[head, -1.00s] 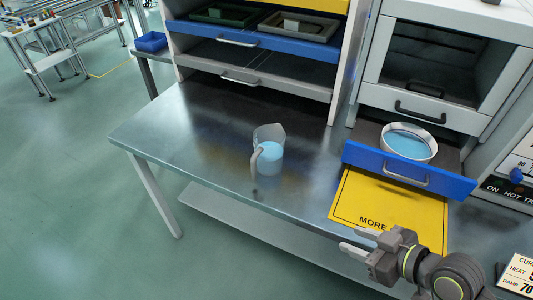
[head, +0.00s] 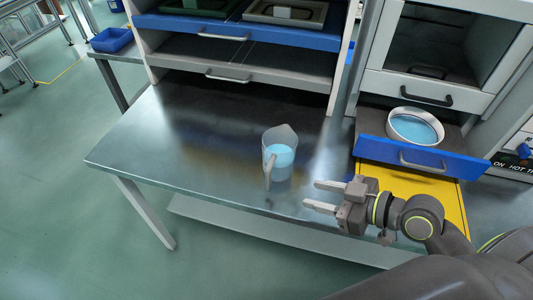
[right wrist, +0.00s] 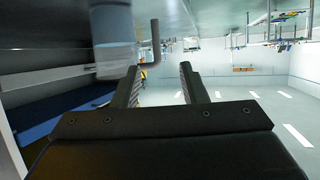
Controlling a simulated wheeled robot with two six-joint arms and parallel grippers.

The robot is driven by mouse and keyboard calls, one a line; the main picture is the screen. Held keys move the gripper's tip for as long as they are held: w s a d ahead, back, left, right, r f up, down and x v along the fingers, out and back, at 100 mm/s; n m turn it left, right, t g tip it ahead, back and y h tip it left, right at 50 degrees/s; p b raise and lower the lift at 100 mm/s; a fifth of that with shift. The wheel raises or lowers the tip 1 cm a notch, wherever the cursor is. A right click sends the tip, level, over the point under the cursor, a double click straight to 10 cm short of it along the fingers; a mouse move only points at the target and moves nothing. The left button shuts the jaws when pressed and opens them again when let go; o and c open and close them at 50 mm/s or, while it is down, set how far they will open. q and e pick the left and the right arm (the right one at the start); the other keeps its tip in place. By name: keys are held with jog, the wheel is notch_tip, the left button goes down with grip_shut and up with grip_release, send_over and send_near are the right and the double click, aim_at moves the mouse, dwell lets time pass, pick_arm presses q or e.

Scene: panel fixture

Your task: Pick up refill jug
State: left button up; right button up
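The refill jug (head: 280,154) is a clear jug holding blue liquid, with a grey handle on its front left side. It stands upright on the steel table. My right gripper (head: 311,195) is open and empty, just to the right of and nearer than the jug, with its fingers pointing left. The fingers are apart from the jug. In the right wrist view the jug (right wrist: 112,42) and its handle (right wrist: 155,42) show beyond the open fingers (right wrist: 162,82). My left gripper is not in view.
The steel table (head: 180,150) is clear left of the jug. Shelves with a blue drawer (head: 235,30) stand behind. At right, an open blue-fronted drawer (head: 420,158) holds a round pan of blue liquid (head: 414,128), above a yellow panel (head: 410,184).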

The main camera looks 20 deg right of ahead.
aim_at(268, 183)
jog(key=p+x, duration=0.1)
jog(key=x, duration=1)
jog(key=w+a, duration=0.1)
jog(key=w+a+f+p, duration=0.1)
jog(key=w, duration=0.1)
jog(key=shift+w+a, duration=0.15)
jog(key=shift+w, duration=0.2)
jog(key=shift+w+a+f, duration=0.15)
jog(key=shift+w+a, duration=0.1)
jog(key=shift+w, duration=0.05)
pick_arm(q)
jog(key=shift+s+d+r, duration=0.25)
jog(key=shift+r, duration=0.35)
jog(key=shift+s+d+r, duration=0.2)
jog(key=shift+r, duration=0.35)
pick_arm(e)
grip_shut()
